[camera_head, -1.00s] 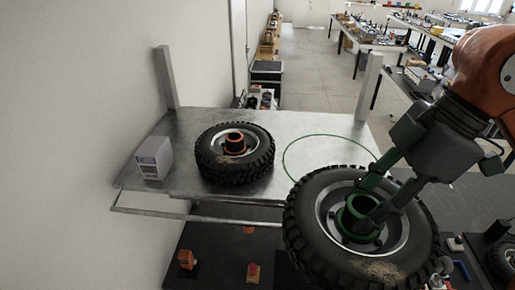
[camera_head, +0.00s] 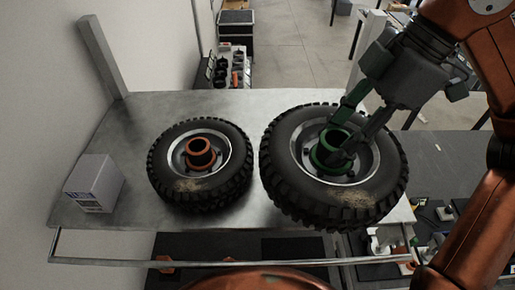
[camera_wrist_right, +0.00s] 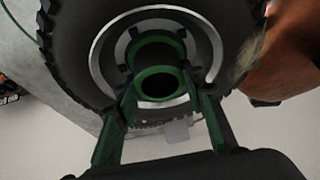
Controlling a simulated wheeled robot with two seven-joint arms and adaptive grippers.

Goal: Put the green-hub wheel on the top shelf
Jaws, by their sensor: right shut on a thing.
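The green-hub wheel (camera_head: 283,160) is a black knobby tyre with a silver rim and a green hub (camera_head: 325,150). In the head view it is over the right part of the metal top shelf (camera_head: 130,135), close beside the orange-hub wheel. I cannot tell whether it touches the shelf. My right gripper (camera_head: 340,143) is shut on the green hub from above. In the right wrist view the fingers (camera_wrist_right: 165,95) are on either side of the hub (camera_wrist_right: 158,82). A green ring line shows on the shelf there, partly hidden by the tyre. My left gripper is not in view.
The orange-hub wheel (camera_head: 167,181) lies flat at the middle of the shelf. A small grey-white box (camera_head: 95,183) stands at its left. Grey posts (camera_head: 103,57) rise at the back corners, and a rail (camera_head: 200,262) runs along the front. Bare shelf shows behind the orange-hub wheel.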

